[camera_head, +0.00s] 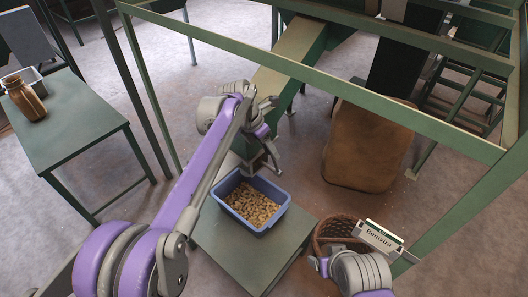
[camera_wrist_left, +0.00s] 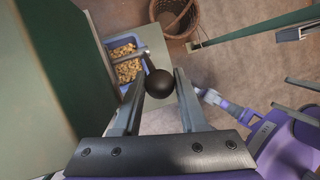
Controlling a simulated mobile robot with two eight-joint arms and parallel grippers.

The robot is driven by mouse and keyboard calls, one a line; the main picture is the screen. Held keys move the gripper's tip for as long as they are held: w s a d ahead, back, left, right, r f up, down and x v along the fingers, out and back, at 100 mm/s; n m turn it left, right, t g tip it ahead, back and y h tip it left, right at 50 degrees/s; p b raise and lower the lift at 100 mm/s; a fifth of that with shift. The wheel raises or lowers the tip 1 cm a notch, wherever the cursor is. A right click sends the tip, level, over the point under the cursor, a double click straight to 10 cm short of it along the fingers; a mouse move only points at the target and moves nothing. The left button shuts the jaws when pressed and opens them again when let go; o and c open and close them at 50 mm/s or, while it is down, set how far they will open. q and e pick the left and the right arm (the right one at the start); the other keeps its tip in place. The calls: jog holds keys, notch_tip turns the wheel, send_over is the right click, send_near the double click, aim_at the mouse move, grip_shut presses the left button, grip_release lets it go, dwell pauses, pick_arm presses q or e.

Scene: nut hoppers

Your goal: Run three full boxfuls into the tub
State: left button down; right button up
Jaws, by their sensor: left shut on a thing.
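The blue tub (camera_head: 283,212) stands on a low green table (camera_head: 232,252) below the hopper chute and holds a layer of tan nuts (camera_head: 252,204). It also shows in the left wrist view (camera_wrist_left: 137,40). The green chute (camera_head: 290,62) slopes down toward the tub. My left gripper (camera_wrist_left: 160,74) is shut on a black ball knob (camera_wrist_left: 160,84) on a lever; in the head view the hand hides the knob. My right gripper (camera_head: 320,266) is low at the right, beside the basket, apart from the tub; its jaws are too small to judge.
A wicker basket (camera_head: 318,238) with a white name sign (camera_head: 380,238) is right of the low table. A brown sack (camera_head: 367,145) stands behind. Green frame bars cross above. A side table (camera_head: 80,125) at left holds a brown jar (camera_head: 24,100) and a pale container.

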pick_arm(q)
jog(key=shift+w+d+r, duration=0.2)
jog(key=shift+w+d, duration=0.2)
jog(key=shift+w, duration=0.05)
jog(key=shift+c, duration=2.3)
grip_release()
jog(key=v, duration=0.7)
jog(key=shift+r+p, duration=0.25)
jog(key=shift+p, duration=0.15)
